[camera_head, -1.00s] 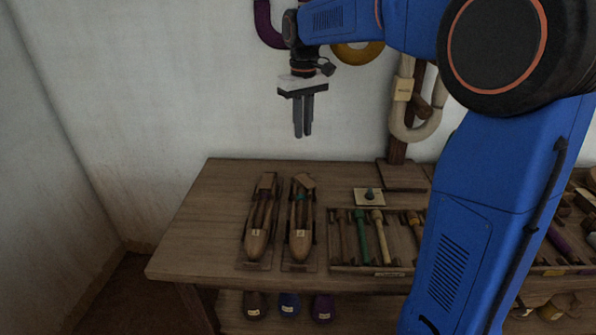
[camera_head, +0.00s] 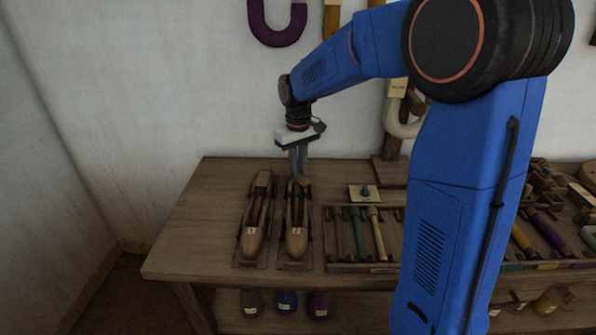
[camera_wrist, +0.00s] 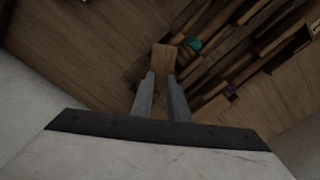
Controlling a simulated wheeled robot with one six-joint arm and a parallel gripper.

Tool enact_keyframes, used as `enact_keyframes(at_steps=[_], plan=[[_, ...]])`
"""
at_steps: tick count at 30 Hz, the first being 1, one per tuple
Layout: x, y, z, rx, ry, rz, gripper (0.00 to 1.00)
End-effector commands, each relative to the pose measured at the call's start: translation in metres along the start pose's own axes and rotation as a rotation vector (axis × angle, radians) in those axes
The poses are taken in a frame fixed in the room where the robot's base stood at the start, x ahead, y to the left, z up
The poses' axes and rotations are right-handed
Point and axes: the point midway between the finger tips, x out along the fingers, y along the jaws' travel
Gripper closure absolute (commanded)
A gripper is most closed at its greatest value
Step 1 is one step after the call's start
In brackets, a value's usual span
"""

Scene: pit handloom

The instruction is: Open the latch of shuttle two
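Two wooden boat-shaped shuttles lie side by side on the table in the head view. The right one (camera_head: 296,240) has a pale tag, a teal bit near its far end, and I take it as shuttle two. The left shuttle (camera_head: 253,240) lies beside it. My gripper (camera_head: 299,176) points down over the far end of the right shuttle. In the wrist view a small tan wooden block, apparently the latch (camera_wrist: 164,58), shows right at my fingertips (camera_wrist: 161,76). The fingers stand slightly apart; I cannot tell if they touch the block.
A rack with several coloured rods (camera_head: 357,240) stands right of the shuttles. A pale plate with a small knob (camera_head: 365,193) lies behind it. The wooden table (camera_head: 195,225) is bare on the left. Several dark items sit on a lower shelf (camera_head: 285,302).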

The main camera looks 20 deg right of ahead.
Motion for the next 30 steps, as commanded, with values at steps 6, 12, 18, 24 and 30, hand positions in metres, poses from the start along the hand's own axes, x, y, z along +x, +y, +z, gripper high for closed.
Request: enact_keyframes(at_steps=[6, 12, 18, 24, 30], plan=[[0.0053, -0.0001, 0.0004, 0.0, -0.001, 0.0, 0.86], [0.005, -0.0001, 0.0003, 0.0, -0.001, 0.0, 0.95], [0.0048, 0.0, 0.0003, 0.0, -0.001, 0.0, 1.0], [0.0047, 0.0, 0.0002, -0.024, 0.0, 0.0, 1.0], [0.0047, 0.0, 0.0002, -0.112, 0.0, 0.0, 1.0]])
